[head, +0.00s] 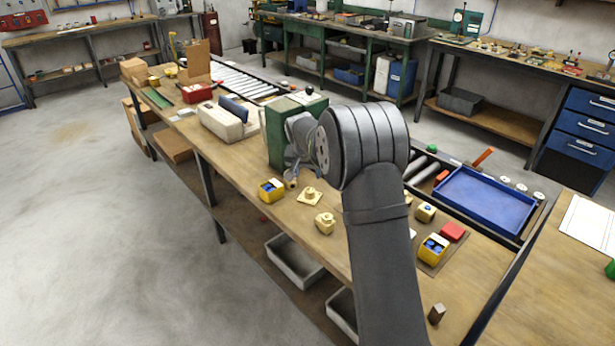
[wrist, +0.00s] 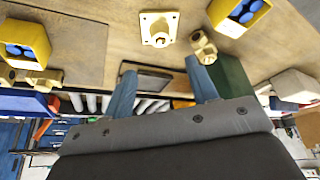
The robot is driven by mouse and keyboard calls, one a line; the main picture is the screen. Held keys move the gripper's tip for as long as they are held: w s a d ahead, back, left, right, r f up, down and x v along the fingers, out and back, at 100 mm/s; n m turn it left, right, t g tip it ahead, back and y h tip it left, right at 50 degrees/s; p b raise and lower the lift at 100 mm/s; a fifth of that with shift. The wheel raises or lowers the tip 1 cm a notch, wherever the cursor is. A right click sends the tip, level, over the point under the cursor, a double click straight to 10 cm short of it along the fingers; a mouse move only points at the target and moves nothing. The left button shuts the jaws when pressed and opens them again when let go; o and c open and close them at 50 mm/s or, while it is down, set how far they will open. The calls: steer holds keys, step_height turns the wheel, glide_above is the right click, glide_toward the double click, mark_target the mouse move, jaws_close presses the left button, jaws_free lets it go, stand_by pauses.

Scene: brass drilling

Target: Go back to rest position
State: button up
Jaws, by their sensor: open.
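My gripper (wrist: 160,67) shows in the wrist view with its two blue fingers spread and nothing between them. In the head view, my arm's wrist hides most of it beside a green box-shaped machine (head: 277,138). A flanged brass-coloured part (head: 309,196) and a blocky one (head: 325,223) lie on the wooden bench (head: 240,160), apart from the fingers. The flanged part also shows in the wrist view (wrist: 158,28), beyond the fingertips. Another small part with a round hole (wrist: 203,47) is near the right finger in the wrist view.
Yellow bins with blue contents stand on the bench, one left of my arm (head: 271,190) and one right (head: 433,249). A blue tray (head: 485,201) and a red block (head: 453,231) are at the right. A white machine (head: 222,121) stands farther left. The floor at left is clear.

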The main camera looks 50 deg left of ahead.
mark_target(310, 191)
stand_by(0.3)
steer(key=x, duration=1.2)
steer(key=shift+w+f, duration=0.1)
steer(key=shift+f, duration=0.15)
step_height(310, 191, up, 3)
steer(key=shift+f, duration=0.25)
steer(key=shift+r, duration=0.4)
